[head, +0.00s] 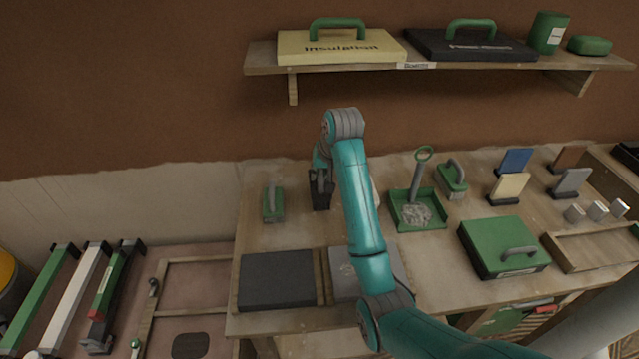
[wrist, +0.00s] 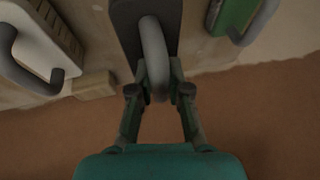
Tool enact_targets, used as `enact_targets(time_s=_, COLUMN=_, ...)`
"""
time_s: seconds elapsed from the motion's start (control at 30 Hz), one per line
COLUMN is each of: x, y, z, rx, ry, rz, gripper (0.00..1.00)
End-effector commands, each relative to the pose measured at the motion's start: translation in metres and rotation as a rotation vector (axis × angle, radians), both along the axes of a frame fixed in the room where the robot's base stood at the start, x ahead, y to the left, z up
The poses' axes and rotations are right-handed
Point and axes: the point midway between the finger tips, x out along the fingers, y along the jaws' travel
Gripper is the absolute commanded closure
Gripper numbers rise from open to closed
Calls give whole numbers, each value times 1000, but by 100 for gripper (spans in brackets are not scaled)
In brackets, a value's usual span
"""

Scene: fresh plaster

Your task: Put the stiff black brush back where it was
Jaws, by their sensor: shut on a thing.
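The stiff black brush (head: 321,199) is at the back left of the workbench, below my gripper (head: 320,178). In the wrist view, my gripper (wrist: 158,92) is shut on the grey looped handle of the black brush (wrist: 127,28). The fingers and handle hide part of its body, and I cannot tell whether it touches the bench. A green brush (head: 273,204) with a grey handle lies to its left; it also shows in the wrist view (wrist: 232,14). A pale brush-like tool (wrist: 42,38) with a dark handle lies on the other side, mostly hidden by my arm in the head view.
A small wooden block (wrist: 94,84) lies near the wall. A dark slab (head: 277,281) lies at the front left. The shelf (head: 420,68) overhangs behind. Bare bench (head: 290,235) shows in front of the green brush.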

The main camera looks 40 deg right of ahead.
Motion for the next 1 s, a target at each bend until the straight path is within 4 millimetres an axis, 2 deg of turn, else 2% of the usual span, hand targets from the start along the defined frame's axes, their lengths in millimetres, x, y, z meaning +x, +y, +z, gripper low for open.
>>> enact_targets(time_s=0.3, x=0, y=0, z=-34, rx=0, ry=0, rz=1, gripper=100)
enact_targets(time_s=0.67, x=0, y=0, z=-38, rx=-1, ry=-1, rz=1, gripper=100)
enact_targets(time_s=0.7, x=0, y=0, z=-39, rx=-1, ry=-1, rz=1, gripper=78)
enact_targets(time_s=0.8, x=0, y=0, z=-39, rx=-1, ry=-1, rz=1, gripper=58)
enact_targets(time_s=1.0, x=0, y=0, z=-38, rx=-1, ry=-1, rz=0, gripper=58)
